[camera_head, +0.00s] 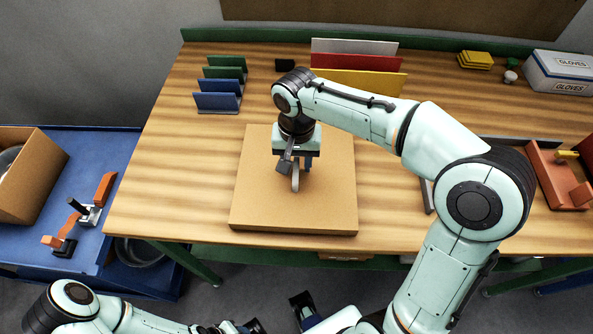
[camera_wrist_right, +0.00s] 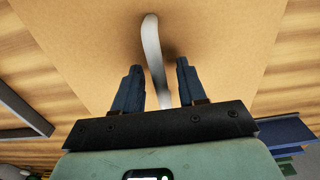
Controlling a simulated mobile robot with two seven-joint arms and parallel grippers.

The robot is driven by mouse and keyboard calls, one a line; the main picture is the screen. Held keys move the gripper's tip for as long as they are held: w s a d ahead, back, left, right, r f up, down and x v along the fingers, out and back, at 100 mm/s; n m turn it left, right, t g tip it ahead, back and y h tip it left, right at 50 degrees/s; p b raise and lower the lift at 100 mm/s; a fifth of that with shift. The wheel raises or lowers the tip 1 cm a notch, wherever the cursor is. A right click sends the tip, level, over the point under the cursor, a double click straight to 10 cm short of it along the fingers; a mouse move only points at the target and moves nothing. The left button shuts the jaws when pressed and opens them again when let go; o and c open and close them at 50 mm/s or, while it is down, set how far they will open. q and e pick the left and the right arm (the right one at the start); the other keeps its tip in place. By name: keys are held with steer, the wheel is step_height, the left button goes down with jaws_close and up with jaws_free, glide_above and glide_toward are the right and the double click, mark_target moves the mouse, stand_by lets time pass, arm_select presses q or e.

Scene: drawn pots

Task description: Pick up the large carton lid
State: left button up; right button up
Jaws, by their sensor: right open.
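The large carton lid (camera_head: 255,200) is a flat brown square lying on the wooden table near its front edge. It fills much of the right wrist view (camera_wrist_right: 80,40). A pale curved handle (camera_wrist_right: 152,45) stands up from its middle and also shows in the head view (camera_head: 295,180). My right gripper (camera_head: 297,168) is over the lid's middle, pointing down. In the right wrist view its fingers (camera_wrist_right: 159,68) are open, one on each side of the handle, with visible gaps. My left arm's end lies at the bottom edge, partly cut off; its finger state is unclear.
Blue and green racks (camera_head: 218,100) stand back left; yellow, red and white upright panels (camera_head: 357,84) stand behind the lid. A gloves box (camera_head: 560,75) is back right, a red-orange tray (camera_head: 552,180) right. A blue bench (camera_head: 120,190) stands left. Table left of the lid is clear.

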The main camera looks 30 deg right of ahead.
jaws_close()
steer(key=shift+r, duration=0.1)
